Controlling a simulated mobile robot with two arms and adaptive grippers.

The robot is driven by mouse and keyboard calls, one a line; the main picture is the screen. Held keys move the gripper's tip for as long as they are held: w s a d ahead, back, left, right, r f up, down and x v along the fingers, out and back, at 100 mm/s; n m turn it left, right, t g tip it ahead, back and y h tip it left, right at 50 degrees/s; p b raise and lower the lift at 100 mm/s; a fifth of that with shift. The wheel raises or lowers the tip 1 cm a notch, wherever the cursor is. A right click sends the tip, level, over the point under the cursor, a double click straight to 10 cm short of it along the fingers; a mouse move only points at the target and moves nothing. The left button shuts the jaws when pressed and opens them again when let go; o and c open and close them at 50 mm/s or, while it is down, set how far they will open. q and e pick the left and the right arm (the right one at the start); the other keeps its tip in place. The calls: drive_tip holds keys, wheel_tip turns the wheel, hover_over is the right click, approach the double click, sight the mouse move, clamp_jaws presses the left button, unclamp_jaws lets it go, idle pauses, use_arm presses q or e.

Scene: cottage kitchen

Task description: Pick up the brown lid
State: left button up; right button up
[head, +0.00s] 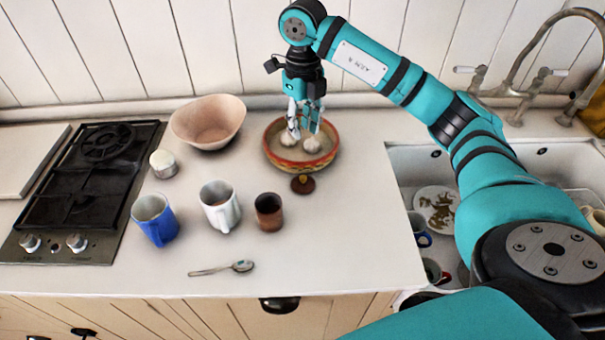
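The brown lid (303,185) is a small dark round disc with a lighter knob. It lies on the white counter just in front of the patterned bowl (302,162). My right gripper (304,127) points down over the bowl, behind the lid and apart from it. Its two fingers are spread, with nothing visibly held between them. The fingertips are close to the pale garlic-like bulbs (312,146) in the bowl; I cannot tell whether they touch. My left gripper is out of view.
A blue mug (154,220), a white mug (219,208) and a brown cup (268,212) stand left of the lid. A spoon (222,268) lies in front. A pink bowl (208,122) and small jar (163,164) stand farther back. The counter right of the lid is clear up to the sink (405,165).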

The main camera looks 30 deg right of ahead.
drive_tip(key=p, duration=0.2)
hover_over(304, 177)
drive_tip(key=f, duration=0.7)
drive_tip(key=shift+s+a, duration=0.2)
drive_tip(key=f, duration=0.1)
drive_tip(key=f+p, duration=0.1)
drive_tip(key=shift+w+f, duration=0.2)
drive_tip(key=shift+f, duration=0.15)
drive_tip(key=shift+s+f+p, duration=0.1)
drive_tip(key=shift+f+p, duration=0.45)
drive_tip(key=shift+f, duration=0.2)
wheel_tip(304, 177, down, 4)
drive_tip(key=shift+d+r+p, duration=0.1)
drive_tip(key=shift+r+p, duration=0.05)
drive_tip(key=shift+p, duration=0.7)
drive_tip(key=shift+f, duration=0.3)
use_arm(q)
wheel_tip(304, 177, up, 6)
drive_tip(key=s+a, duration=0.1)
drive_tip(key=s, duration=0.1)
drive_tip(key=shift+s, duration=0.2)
use_arm(e)
clamp_jaws()
